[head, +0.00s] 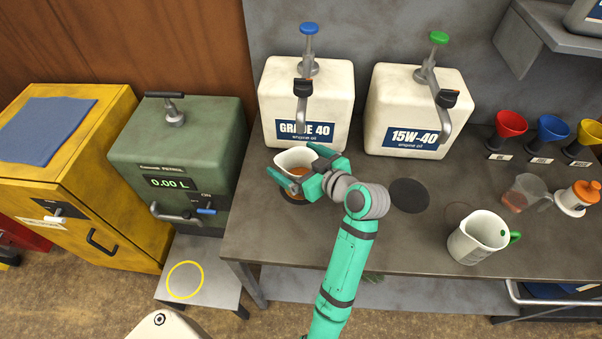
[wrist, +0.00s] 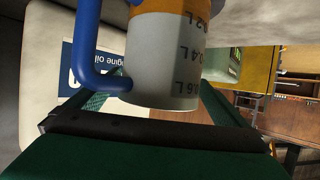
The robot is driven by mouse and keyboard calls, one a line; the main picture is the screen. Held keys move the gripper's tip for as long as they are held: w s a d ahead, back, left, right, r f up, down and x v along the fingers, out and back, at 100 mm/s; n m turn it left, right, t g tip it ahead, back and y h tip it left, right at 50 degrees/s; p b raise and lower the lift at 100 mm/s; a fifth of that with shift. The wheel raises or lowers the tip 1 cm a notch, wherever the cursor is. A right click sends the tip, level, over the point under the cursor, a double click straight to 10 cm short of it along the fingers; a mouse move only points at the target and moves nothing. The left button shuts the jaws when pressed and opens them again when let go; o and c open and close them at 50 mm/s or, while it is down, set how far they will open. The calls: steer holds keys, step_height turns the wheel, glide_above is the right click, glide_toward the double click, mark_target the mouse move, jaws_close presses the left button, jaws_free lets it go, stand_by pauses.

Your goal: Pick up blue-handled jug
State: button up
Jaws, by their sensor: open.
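The blue-handled jug (head: 291,157) is a white measuring jug with amber liquid in it. It stands on the bench under the spout of the GRADE 40 container. In the wrist view the jug (wrist: 160,75) shows its volume marks, and its blue handle (wrist: 88,50) is at the left. My gripper (head: 294,170) is open, with one finger on each side of the jug's body. In the wrist view the fingers (wrist: 160,95) also flank the jug. I cannot tell whether they touch it. The handle is hidden in the head view.
A green-handled jug (head: 478,238) and a clear jug (head: 526,193) stand at the right of the bench (head: 330,245). The GRADE 40 container (head: 332,88) and 15W-40 container (head: 400,95) stand behind. A green petrol dispenser (head: 180,150) is at left. A dark round pad (head: 409,195) is empty.

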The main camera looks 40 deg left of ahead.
steer(key=shift+x, duration=0.8)
steer(key=shift+c, duration=0.4)
steer(key=c, duration=1.4)
steer(key=shift+c, duration=0.2)
